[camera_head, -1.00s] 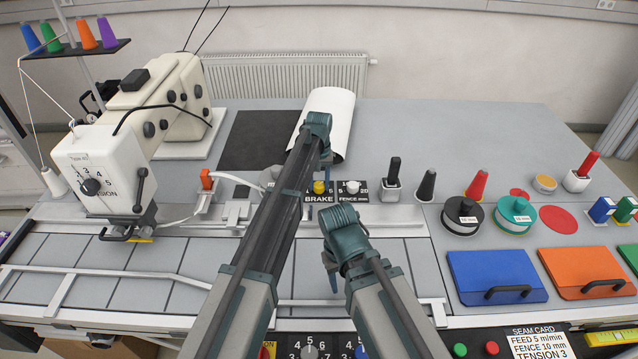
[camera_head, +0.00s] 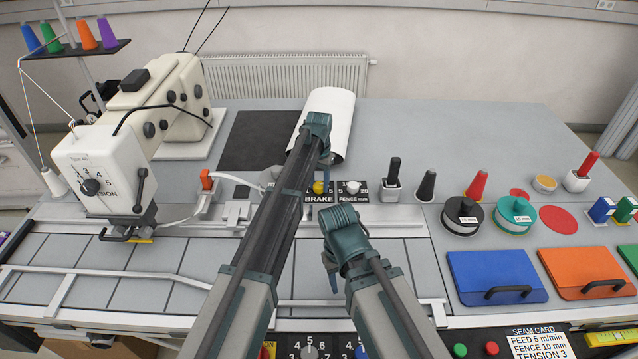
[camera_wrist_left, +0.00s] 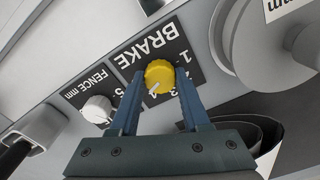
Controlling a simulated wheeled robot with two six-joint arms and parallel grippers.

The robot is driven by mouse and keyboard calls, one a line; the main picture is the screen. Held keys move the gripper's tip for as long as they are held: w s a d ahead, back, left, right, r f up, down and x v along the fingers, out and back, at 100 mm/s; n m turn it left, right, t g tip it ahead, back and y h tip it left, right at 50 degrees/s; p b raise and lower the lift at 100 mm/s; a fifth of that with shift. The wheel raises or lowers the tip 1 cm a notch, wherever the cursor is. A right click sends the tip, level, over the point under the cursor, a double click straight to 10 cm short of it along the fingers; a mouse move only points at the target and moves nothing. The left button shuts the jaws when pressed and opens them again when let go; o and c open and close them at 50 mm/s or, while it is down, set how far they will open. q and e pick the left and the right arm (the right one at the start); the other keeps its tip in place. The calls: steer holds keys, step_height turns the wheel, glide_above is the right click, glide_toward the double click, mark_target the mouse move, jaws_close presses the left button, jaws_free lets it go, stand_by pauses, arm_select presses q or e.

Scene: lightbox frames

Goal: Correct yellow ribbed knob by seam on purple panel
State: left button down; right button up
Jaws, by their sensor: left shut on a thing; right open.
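The yellow ribbed knob (camera_head: 319,187) sits on the black plate marked BRAKE (camera_head: 312,199); it shows larger in the left wrist view (camera_wrist_left: 160,73). Its white pointer faces the lower left there, toward about the 4, partly crowded by a finger. My left gripper (camera_head: 322,172) is shut on the knob, one finger on each side in the left wrist view (camera_wrist_left: 158,86). My right gripper (camera_head: 332,278) is open and empty over the front of the table. The seam card (camera_head: 540,344) reads feed 5 m/min, fence 10 mm, tension 3. I see no purple panel.
A white FENCE knob (camera_head: 353,187) stands close beside the yellow knob. A white roll (camera_head: 331,115) lies behind my left gripper. The sewing machine (camera_head: 100,165) stands at left. Spools (camera_head: 462,215), a blue lidded box (camera_head: 497,275) and an orange one (camera_head: 584,268) are at right.

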mark_target(319, 185)
arm_select(q)
steer(key=shift+m, duration=1.9)
steer(key=shift+c, duration=1.8)
jaws_free()
steer(key=shift+r, duration=0.15)
arm_select(e)
steer(key=shift+r, duration=0.1)
arm_select(q)
step_height(319, 185, up, 14)
steer(key=p, duration=1.4)
steer(key=shift+f, duration=0.2)
arm_select(e)
step_height(319, 185, up, 14)
steer(key=shift+f, duration=0.2)
